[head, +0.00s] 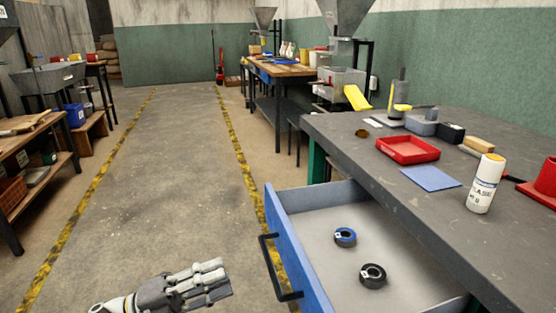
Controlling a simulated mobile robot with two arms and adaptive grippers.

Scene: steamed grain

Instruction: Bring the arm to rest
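My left gripper (222,281) shows at the bottom of the head view, left of the open drawer and over the floor. It points to the right, and I see nothing held in it. Its fingers lie close together in this view, and I cannot tell whether they are open or shut. My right gripper is not in view. The blue drawer (300,245) of the grey workbench (395,180) stands pulled out, its black handle (279,267) facing the gripper.
A blue-marked ring (345,237) and a black ring (373,275) lie in the drawer. On the workbench are a red tray (408,149), a blue sheet (430,178) and a white bottle (485,184). Wooden shelving (40,160) stands left. The floor aisle (175,170) between is clear.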

